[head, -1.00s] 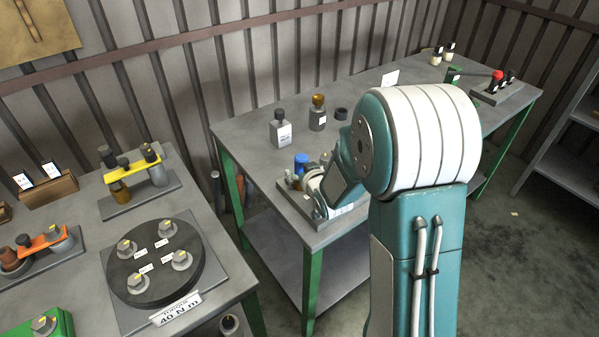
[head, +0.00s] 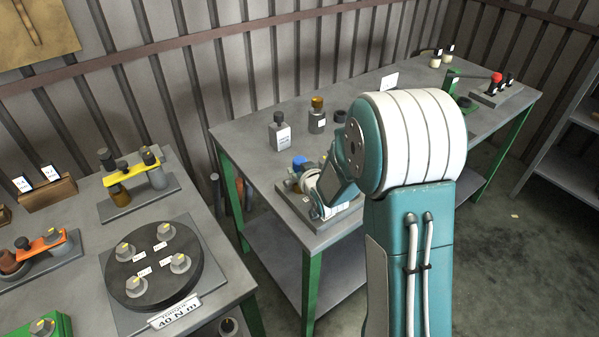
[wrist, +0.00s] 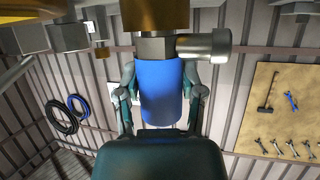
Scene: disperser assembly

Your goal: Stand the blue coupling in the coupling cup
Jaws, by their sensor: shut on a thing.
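The blue coupling (wrist: 161,92) is between the two fingers of my gripper (wrist: 161,105) in the wrist view, and the gripper is shut on it. A grey hex body with a side stub (wrist: 155,48) and a brass part (wrist: 155,14) adjoin the coupling at the picture's top; I cannot tell whether they are joined to it. In the head view the coupling (head: 299,162) shows as a blue top at the left of my gripper (head: 308,180), above a grey base plate (head: 300,208) on the far bench. I cannot make out the coupling cup.
A grey bottle (head: 280,133), an amber-capped bottle (head: 317,116) and a dark cap (head: 340,116) stand behind my gripper. The near-left bench carries a round dark turntable (head: 155,262) and a yellow-bar fixture (head: 132,171). The bench's middle is partly hidden by my arm.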

